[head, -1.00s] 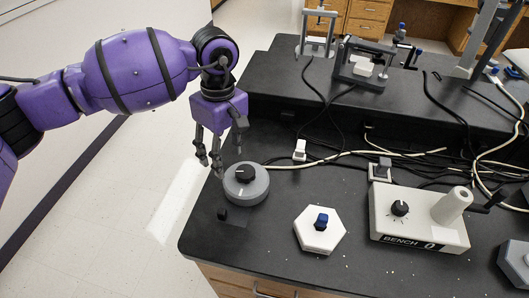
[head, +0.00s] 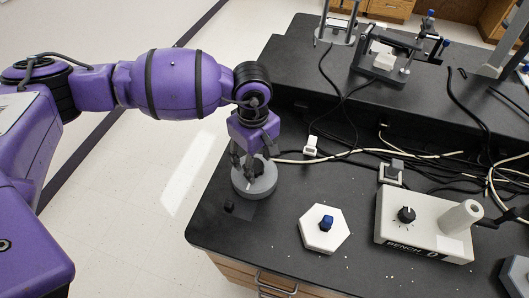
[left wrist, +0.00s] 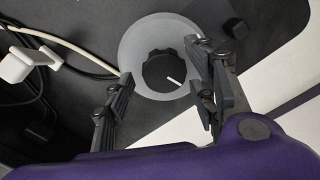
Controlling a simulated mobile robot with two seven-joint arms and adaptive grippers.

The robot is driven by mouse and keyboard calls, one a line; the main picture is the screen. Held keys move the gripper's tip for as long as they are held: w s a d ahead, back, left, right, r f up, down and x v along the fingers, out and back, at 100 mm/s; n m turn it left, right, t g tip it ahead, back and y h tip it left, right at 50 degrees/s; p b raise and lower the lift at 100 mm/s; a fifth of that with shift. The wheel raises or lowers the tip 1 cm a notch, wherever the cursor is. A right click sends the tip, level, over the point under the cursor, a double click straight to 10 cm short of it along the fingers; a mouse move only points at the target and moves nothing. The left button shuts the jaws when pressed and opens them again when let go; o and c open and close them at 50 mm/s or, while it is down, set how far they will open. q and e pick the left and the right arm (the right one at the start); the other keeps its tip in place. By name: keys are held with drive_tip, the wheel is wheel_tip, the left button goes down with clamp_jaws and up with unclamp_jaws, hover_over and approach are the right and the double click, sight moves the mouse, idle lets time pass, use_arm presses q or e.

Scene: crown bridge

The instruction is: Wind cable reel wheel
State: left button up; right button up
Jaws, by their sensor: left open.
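A round grey reel wheel (head: 262,185) lies near the left edge of the black bench, and it also shows in the left wrist view (left wrist: 133,42). A black knob (left wrist: 164,69) with a white pointer line sits on its middle. My left gripper (head: 252,168) is over the wheel, pointing down. In the left wrist view my open fingers (left wrist: 160,95) stand on either side of the knob, apart from each other. I cannot tell whether they touch it. The fingers partly hide the knob in the head view. My right gripper is not in view.
A white hexagonal block (head: 324,238) with a blue knob and a white bench box (head: 425,228) with a dial stand to the right. A small black block (head: 229,206) lies in front of the wheel. Loose cables (head: 375,153) run behind, below a raised shelf.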

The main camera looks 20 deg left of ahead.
use_arm(q)
drive_tip(key=shift+f, duration=0.3)
drive_tip(key=c, duration=1.1)
drive_tip(key=shift+o, duration=0.2)
